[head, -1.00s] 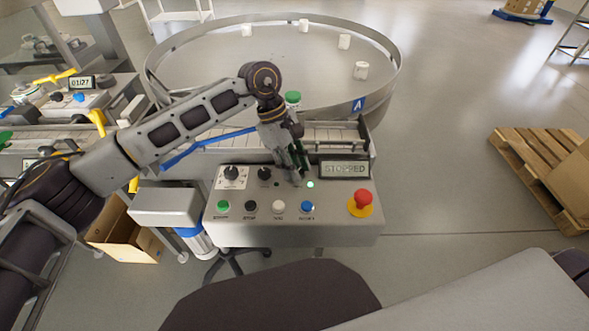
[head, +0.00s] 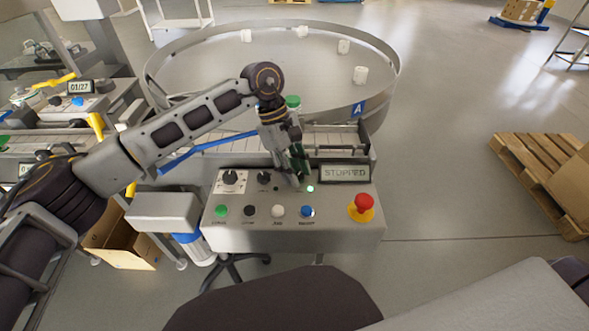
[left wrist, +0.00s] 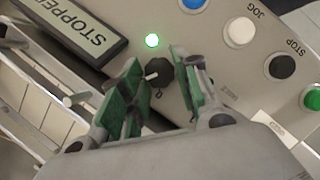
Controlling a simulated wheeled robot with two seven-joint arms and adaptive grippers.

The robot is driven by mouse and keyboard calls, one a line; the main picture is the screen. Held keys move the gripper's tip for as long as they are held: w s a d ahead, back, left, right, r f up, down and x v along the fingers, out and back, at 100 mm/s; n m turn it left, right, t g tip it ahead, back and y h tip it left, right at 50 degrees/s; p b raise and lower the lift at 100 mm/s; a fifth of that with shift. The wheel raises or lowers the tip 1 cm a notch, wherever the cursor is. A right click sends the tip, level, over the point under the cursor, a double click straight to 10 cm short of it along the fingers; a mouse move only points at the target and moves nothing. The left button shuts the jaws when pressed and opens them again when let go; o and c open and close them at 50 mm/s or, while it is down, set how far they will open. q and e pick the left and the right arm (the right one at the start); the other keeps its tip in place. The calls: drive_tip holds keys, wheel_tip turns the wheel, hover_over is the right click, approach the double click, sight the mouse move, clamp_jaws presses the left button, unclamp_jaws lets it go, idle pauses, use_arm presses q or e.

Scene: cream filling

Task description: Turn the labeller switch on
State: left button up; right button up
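A black rotary switch (left wrist: 158,72) with a pale pointer sits on the grey control panel beside a lit green lamp (left wrist: 152,40). A "0" mark shows near it; I cannot read its full label. In the left wrist view my left gripper (left wrist: 158,60) is open, with one green-padded finger on each side of the switch. I cannot tell whether the fingers touch it. In the head view my left gripper (head: 297,180) reaches down over the panel (head: 340,225) and hides this switch. The green lamp (head: 310,188) shows beside it. My right gripper is not in view.
The display (head: 345,173) reads STOPPED. Two other black knobs (head: 231,178) (head: 264,177) are left of the gripper. A row of buttons (head: 278,211) and a red emergency stop (head: 364,203) are nearer. A conveyor and round table (head: 220,75) with white containers lie behind.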

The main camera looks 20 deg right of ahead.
use_arm(q)
drive_tip(key=shift+o, duration=1.4)
drive_tip(key=v, duration=1.2)
drive_tip(key=shift+d+r, duration=0.1)
wheel_tip(320, 180, up, 22)
drive_tip(key=p, duration=2.2)
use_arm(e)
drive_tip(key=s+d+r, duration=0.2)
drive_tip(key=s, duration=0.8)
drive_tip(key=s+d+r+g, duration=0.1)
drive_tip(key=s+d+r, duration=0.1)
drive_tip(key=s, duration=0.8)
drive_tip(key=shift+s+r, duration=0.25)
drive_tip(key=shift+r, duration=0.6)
